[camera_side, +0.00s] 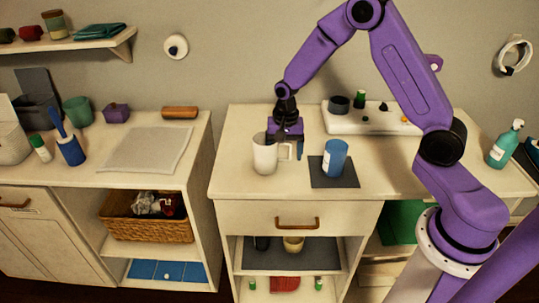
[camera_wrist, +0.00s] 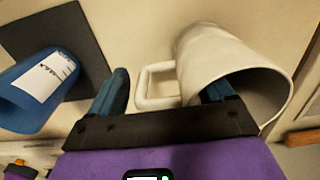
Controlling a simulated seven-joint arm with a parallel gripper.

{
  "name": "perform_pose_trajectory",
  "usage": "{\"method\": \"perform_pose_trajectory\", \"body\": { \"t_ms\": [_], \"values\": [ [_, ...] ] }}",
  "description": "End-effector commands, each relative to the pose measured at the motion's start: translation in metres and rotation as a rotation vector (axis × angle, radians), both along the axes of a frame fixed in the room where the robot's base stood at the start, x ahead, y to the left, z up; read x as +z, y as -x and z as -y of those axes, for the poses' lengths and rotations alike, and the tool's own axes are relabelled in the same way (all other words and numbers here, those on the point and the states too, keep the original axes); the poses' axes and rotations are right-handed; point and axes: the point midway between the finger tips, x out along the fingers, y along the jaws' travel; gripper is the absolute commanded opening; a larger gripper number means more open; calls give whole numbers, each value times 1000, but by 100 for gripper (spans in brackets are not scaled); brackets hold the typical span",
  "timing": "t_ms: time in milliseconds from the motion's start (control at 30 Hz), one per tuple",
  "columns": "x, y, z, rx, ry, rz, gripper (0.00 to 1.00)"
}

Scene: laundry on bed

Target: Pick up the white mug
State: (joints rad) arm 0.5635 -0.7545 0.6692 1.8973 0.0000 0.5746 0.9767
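The white mug (camera_side: 264,157) stands upright on the cabinet top, with its handle to the right. It also shows in the wrist view (camera_wrist: 211,56), its open rim toward the camera. My gripper (camera_side: 286,143) is at the mug from above. In the wrist view my gripper (camera_wrist: 168,86) has its blue fingers spread apart. One finger reaches inside the mug's mouth; the other is outside, beyond the handle. The handle and near wall lie between them, with a visible gap at the outer finger. The inner fingertip is hidden by the mug.
A blue cup with a white label (camera_side: 335,158) stands on a dark mat (camera_side: 322,182) right of the mug. A white tray (camera_side: 345,125) with small items is behind. The cabinet top (camera_side: 232,180) is clear left and front of the mug.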

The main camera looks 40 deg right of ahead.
Motion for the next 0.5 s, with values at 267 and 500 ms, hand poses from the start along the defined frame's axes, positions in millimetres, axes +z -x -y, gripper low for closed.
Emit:
{"method": "perform_pose_trajectory", "body": {
  "t_ms": [267, 500],
  "values": [
    [1, 0, 0, 1, 0, 1, 2],
    [1, 0, 0, 1, -1, 1, 2]
  ]
}}
